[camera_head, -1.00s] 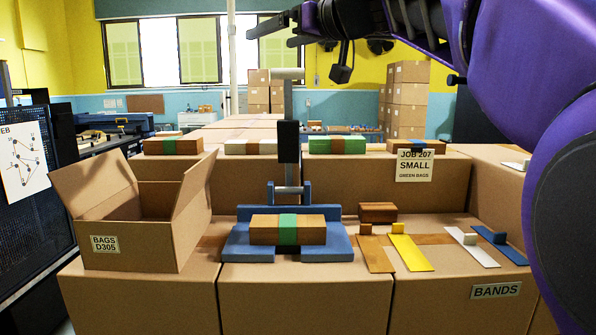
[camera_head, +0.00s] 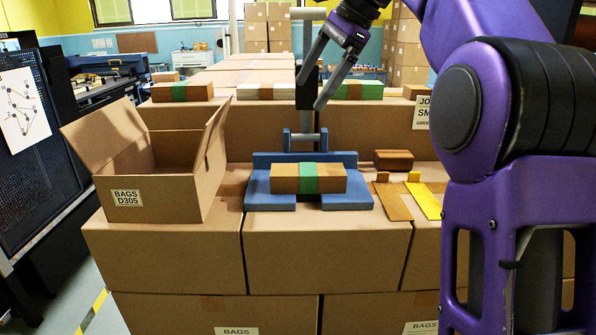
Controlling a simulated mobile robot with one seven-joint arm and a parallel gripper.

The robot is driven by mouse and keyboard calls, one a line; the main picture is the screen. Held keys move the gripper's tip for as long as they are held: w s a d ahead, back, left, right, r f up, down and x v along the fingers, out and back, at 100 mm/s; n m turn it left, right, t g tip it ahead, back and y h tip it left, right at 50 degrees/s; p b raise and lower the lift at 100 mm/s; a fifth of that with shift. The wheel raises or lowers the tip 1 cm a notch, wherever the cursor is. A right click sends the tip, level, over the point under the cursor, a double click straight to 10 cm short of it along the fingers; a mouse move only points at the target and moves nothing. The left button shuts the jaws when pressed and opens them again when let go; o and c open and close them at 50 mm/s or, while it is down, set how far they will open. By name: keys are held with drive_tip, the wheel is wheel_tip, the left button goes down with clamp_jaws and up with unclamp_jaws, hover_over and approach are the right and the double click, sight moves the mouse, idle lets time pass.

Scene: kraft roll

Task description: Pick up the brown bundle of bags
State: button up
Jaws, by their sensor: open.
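A brown bundle of bags (camera_head: 280,178) with a green band (camera_head: 309,178) around its middle lies flat in a blue jig (camera_head: 350,199) on the front row of boxes. Another brown bundle with a green band (camera_head: 182,92) lies on the back row at left. My gripper (camera_head: 308,94) is open and empty, fingers spread and pointing down to the left. In the picture it shows above the jig, in front of the jig's dark upright lever (camera_head: 306,128). It is apart from the bundle in the jig.
An open carton labelled BAGS D305 (camera_head: 160,195) stands left of the jig. A small brown block (camera_head: 393,159) and a yellow strip (camera_head: 424,200) lie to the right.

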drive_tip(key=s+d+f+m+g+h, duration=0.1)
drive_tip(key=d+m+g, duration=0.1)
drive_tip(key=d+m, duration=0.35)
approach(309, 168)
drive_tip(key=shift+n, duration=0.35)
drive_tip(key=x, duration=0.5)
drive_tip(key=shift+s+d+f, duration=0.1)
drive_tip(key=shift+s+d, duration=0.1)
drive_tip(key=shift+s, duration=0.15)
drive_tip(key=shift+w+a+x, duration=0.1)
drive_tip(key=shift+w+x, duration=0.1)
drive_tip(key=shift+x, duration=1.15)
drive_tip(key=shift+w+a+x, duration=0.1)
drive_tip(key=shift+w+x, duration=0.05)
drive_tip(key=shift+x, duration=1.2)
drive_tip(key=shift+c, duration=0.2)
drive_tip(key=c, duration=1.4)
